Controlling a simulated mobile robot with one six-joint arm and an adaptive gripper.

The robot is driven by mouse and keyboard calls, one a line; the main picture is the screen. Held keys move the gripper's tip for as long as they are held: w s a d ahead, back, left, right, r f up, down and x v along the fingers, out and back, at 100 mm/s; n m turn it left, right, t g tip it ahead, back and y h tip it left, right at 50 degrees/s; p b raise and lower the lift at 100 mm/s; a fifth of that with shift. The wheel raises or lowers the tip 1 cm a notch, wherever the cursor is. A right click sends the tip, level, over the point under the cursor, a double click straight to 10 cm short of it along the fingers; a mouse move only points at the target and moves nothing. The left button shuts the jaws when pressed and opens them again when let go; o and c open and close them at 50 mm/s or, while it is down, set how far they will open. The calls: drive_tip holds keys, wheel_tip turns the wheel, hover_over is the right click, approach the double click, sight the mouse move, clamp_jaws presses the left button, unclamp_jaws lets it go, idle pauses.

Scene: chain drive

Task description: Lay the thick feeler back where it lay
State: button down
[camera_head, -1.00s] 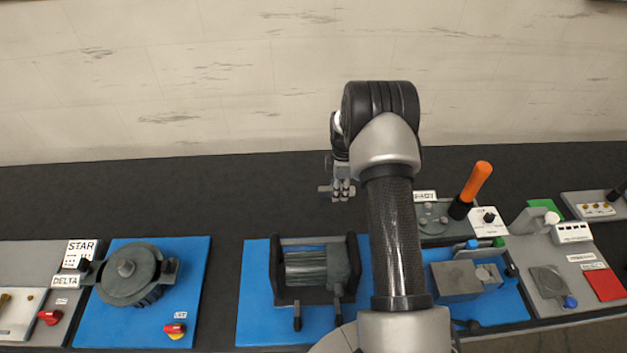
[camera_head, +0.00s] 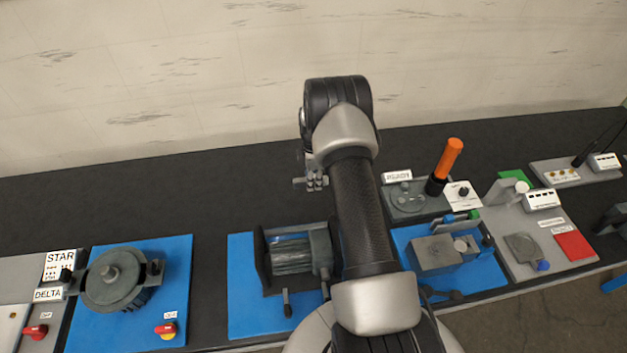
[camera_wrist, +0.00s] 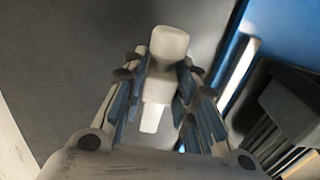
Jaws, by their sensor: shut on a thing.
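In the wrist view my gripper (camera_wrist: 158,90) is shut on a pale grey stepped piece (camera_wrist: 168,48), seemingly the thick feeler. The piece has a wide block at one end and a narrower tongue between the fingers. In the head view it shows only as a small grey bar at the fingertips, too small to tell its thickness. I cannot tell which spot it lay on.
Right of my arm are a grey block (camera_head: 432,254) on another blue plate and an upright orange-handled tool (camera_head: 448,160). Bare bench (camera_head: 190,205) lies left of my gripper.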

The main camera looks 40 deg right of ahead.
drive_tip(key=shift+f+b, duration=3)
drive_tip(key=shift+f, duration=0.7)
drive_tip(key=c, duration=1.2)
unclamp_jaws()
wheel_tip(320, 180, up, 12)
drive_tip(key=shift+a, duration=0.1)
